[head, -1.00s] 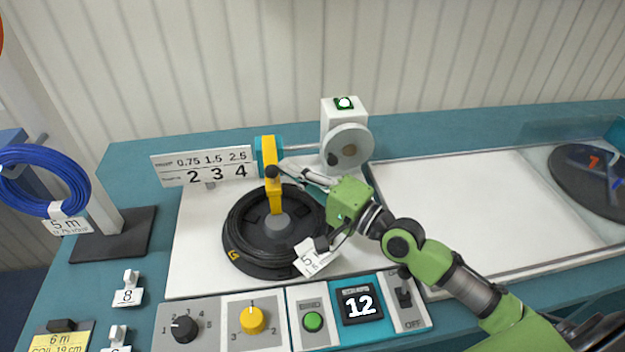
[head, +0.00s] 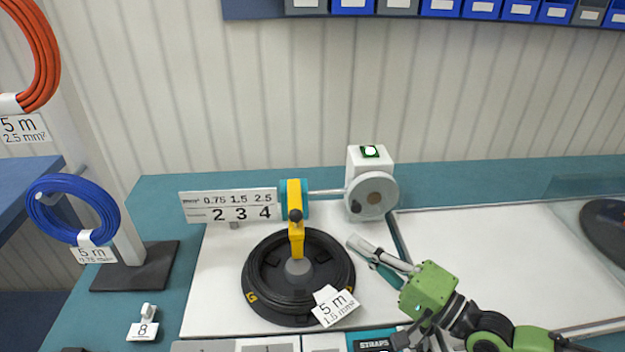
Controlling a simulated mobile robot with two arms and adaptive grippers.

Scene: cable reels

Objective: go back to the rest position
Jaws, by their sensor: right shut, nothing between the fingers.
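My right gripper (head: 370,250) is at the end of the green right arm, in the lower right of the head view. It is shut and empty, just right of a black cable reel (head: 263,301) and apart from it. The reel lies flat on the white panel of the bench, with a tag reading "5 m 1.5 mm²" (head: 335,305) at its front right. A yellow arm (head: 296,232) stands over the reel's hub. My left gripper is not in the view.
A white machine with a grey disc (head: 371,195) stands behind the reel. A number sign (head: 228,208) stands left of it. A blue coil (head: 50,222) hangs on a stand at left, an orange coil (head: 44,70) above. The white tray (head: 480,255) at right is bare.

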